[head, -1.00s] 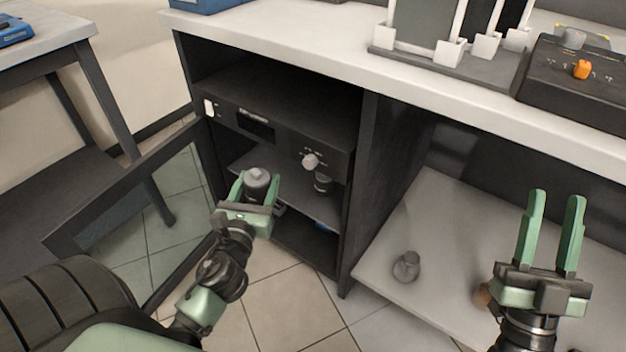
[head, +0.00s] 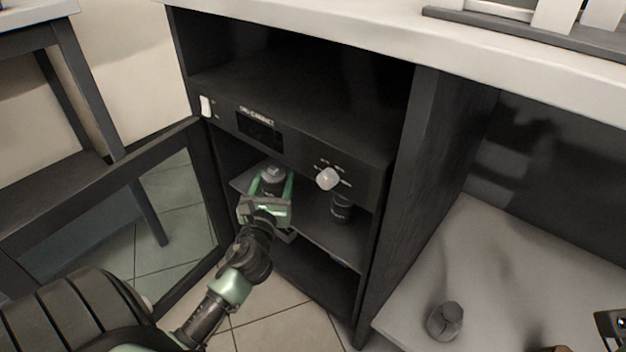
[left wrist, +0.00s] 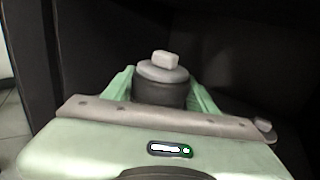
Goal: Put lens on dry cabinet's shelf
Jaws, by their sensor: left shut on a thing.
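My left gripper (head: 275,190) is inside the open dry cabinet, above its shelf (head: 330,232). It is shut on the lens (head: 272,174), a dark cylinder with a grey cap and a pale knob on top, held upright. The lens also shows between the green fingers in the left wrist view (left wrist: 163,90). Whether its base touches the shelf is hidden. The cabinet door (head: 110,225) stands open to the left. My right gripper is out of view; only a dark bit of that arm may show at the right edge.
Another dark lens (head: 342,208) stands on the shelf to the right of the held one. The cabinet's control panel (head: 290,148) with a pale knob (head: 327,179) is just above the opening. A grey object (head: 445,320) lies on the lower board at right.

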